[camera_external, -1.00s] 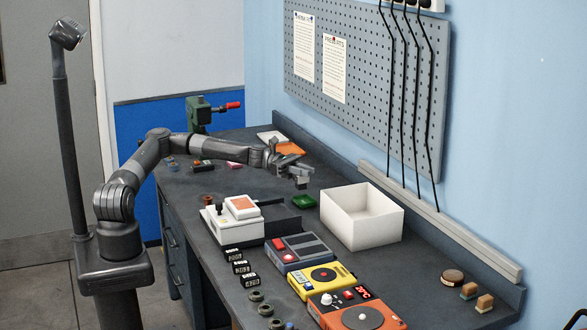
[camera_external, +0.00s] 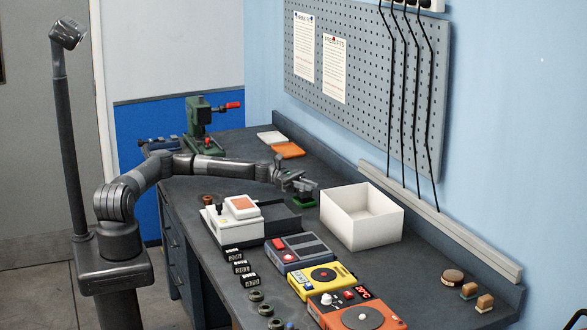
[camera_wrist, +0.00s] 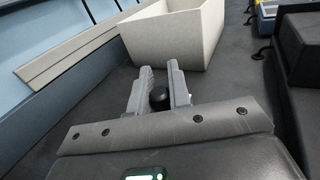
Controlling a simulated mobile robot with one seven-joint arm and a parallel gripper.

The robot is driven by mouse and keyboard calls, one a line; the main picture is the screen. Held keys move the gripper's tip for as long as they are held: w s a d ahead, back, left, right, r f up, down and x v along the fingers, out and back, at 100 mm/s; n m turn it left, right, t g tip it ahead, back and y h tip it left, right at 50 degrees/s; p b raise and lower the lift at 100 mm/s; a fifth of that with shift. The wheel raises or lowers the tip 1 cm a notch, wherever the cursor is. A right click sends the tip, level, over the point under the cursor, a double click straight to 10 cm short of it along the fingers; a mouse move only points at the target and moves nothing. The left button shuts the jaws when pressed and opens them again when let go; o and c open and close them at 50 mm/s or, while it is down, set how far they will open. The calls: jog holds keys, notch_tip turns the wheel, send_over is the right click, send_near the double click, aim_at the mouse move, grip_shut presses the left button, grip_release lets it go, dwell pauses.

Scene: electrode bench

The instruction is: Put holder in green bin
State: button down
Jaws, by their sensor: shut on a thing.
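My gripper (camera_external: 302,187) is low over the small green bin (camera_external: 306,204), a shallow tray just left of the white box. In the wrist view my gripper (camera_wrist: 159,78) is shut on a dark, round-topped piece (camera_wrist: 159,98), which I take to be the holder. The fingers stand on either side of it. In the outside view the held piece is too small and dark to make out clearly. The gripper covers part of the bin, so I cannot tell whether the piece touches it. I cannot make out the bin in the wrist view.
An open white box (camera_external: 362,238) stands close to the right of my gripper. A white device (camera_external: 235,228) is in front, with blue, yellow and orange instruments beyond it. The bench between vise and bin is mostly clear.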

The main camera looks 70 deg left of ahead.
jog(key=shift+f, duration=0.1)
jog(key=c, duration=1.3)
grip_release()
jog(key=shift+c, duration=0.2)
jog(key=v, duration=1.2)
